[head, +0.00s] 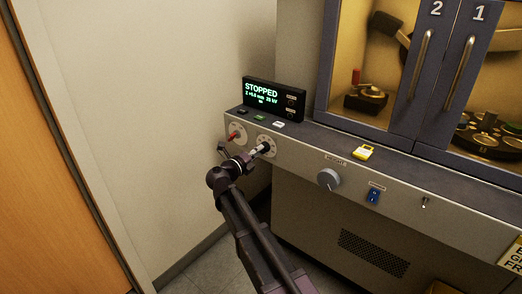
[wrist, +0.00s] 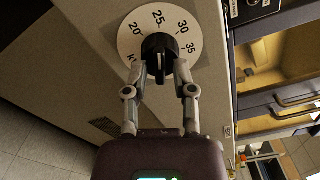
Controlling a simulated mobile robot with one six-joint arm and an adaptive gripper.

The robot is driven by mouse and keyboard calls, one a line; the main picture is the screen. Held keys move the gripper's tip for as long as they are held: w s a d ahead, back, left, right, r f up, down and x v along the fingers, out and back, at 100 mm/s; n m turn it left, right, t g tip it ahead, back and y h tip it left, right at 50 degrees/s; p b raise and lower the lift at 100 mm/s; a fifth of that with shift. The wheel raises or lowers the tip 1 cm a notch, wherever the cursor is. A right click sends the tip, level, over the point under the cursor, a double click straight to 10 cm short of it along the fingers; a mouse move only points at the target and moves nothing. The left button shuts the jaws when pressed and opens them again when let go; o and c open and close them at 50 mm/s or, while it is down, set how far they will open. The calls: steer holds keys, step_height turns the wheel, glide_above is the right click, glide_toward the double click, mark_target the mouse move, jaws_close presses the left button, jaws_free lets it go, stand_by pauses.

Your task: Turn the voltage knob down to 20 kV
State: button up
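The voltage knob is black and sits on a round white dial (wrist: 130,44) marked 20, 25, 30 and 35 with kV. In the wrist view the knob (wrist: 160,46) stands upright in the picture, its top near the 25 mark. My gripper (wrist: 160,69) has one fingertip on each side of the knob and appears closed against it. The head view shows the dial (head: 260,138) at the left end of the cabinet front, with my gripper (head: 262,150) at it. The display (head: 273,98) reads STOPPED, with a small line that seems to say 25 kV.
A glass-fronted cabinet (head: 404,75) stands above. The wall is at the left.

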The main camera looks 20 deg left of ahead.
steer(key=shift+m, duration=2.2)
steer(key=m, duration=0.6)
jaws_close()
steer(key=shift+o, duration=1)
jaws_free()
steer(key=shift+s, duration=0.1)
